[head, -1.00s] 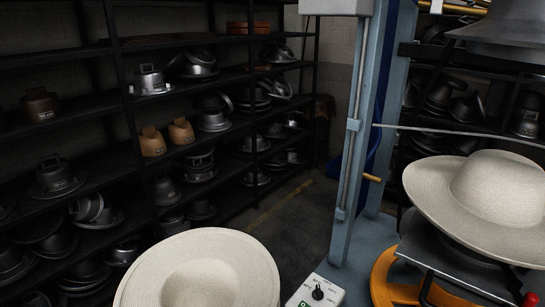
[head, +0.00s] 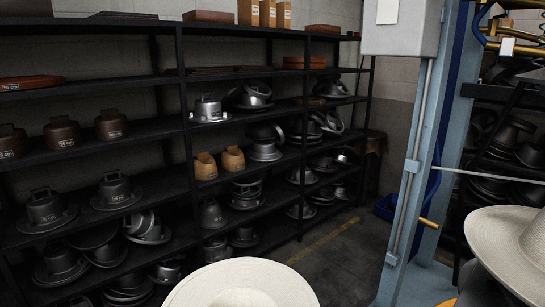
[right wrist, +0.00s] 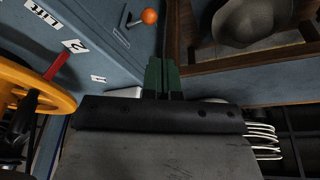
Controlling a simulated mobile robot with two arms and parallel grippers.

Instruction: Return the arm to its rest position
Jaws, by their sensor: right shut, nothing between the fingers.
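My right gripper (right wrist: 161,75) shows in the right wrist view as two dark green fingers side by side at the middle. They are shut with nothing between them, and no object touches them. The blue machine panel (right wrist: 85,45) lies beyond them, with an orange-knobbed lever (right wrist: 149,17) a little above and left of the fingertips. My left gripper is out of view, and neither gripper shows in the head view.
A pale hat (head: 240,285) is at the bottom of the head view and another (head: 510,245) at the right edge by the blue press column (head: 415,170). Dark shelves (head: 185,130) of metal moulds line the wall. A yellow wheel (right wrist: 60,88) is left in the wrist view.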

